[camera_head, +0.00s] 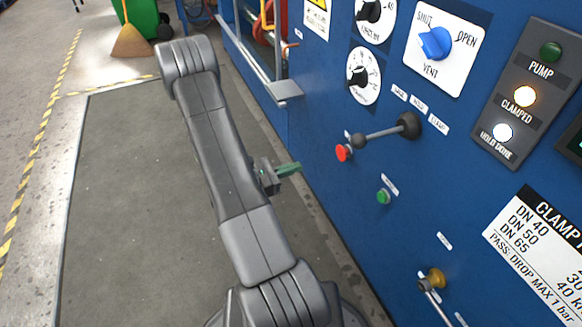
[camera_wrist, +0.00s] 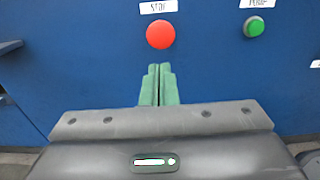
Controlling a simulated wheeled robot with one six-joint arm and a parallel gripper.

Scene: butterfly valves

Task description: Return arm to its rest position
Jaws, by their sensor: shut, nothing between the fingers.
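My gripper (camera_head: 288,169) has green fingers and sticks out to the right from behind my grey arm in the head view. In the wrist view the fingers (camera_wrist: 159,84) are shut together with nothing between them. They point at the blue panel (camera_head: 319,128), below the red button (camera_wrist: 160,35), and look apart from it. The gripper body is partly hidden by my arm in the head view.
The panel carries a black-knobbed lever (camera_head: 385,132), a green button (camera_head: 383,196), a blue selector (camera_head: 435,43) and a brass-coloured valve (camera_head: 433,278). A grey shelf (camera_head: 284,91) juts out at the panel's left. The dark floor mat (camera_head: 130,200) is clear.

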